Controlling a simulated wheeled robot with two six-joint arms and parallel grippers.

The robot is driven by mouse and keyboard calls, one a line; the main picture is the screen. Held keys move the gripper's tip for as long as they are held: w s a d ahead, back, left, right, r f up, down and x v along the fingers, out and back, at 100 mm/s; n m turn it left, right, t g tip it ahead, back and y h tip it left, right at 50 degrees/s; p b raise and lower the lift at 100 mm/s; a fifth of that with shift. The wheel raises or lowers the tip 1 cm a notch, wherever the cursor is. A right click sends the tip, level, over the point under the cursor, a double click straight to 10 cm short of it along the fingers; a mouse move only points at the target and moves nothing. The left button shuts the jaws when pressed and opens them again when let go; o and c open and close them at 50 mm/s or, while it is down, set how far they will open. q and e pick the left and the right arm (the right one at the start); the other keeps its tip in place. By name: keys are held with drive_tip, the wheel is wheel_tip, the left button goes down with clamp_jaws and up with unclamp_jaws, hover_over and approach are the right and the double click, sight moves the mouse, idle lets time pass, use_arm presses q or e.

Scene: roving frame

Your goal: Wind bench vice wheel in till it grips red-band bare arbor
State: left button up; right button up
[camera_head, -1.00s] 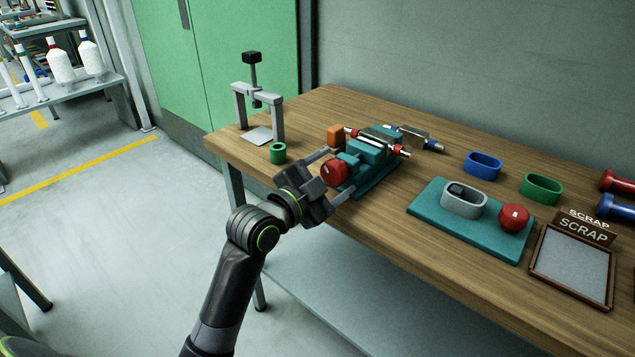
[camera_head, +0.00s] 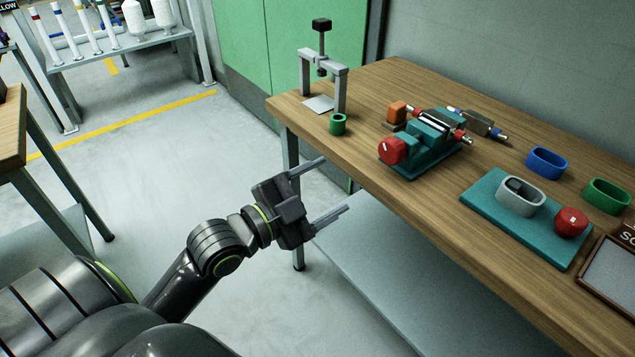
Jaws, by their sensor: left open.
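The teal bench vice (camera_head: 428,150) stands on the wooden bench. Its red wheel (camera_head: 393,151), with a small pale mark, faces the bench's front edge. A pale bare arbor with red bands (camera_head: 461,136) lies along the vice's top, its red ends showing at both sides. I cannot tell whether the jaws touch it. My left gripper (camera_head: 336,183) is open and empty, off the bench's front edge. Its fingers point right, apart from the wheel and to its left. My right gripper is not in view.
Open floor lies left of the bench (camera_head: 510,270).

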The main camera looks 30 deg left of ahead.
use_arm(q)
drive_tip(key=shift+s+a, duration=0.2)
drive_tip(key=shift+s, duration=0.25)
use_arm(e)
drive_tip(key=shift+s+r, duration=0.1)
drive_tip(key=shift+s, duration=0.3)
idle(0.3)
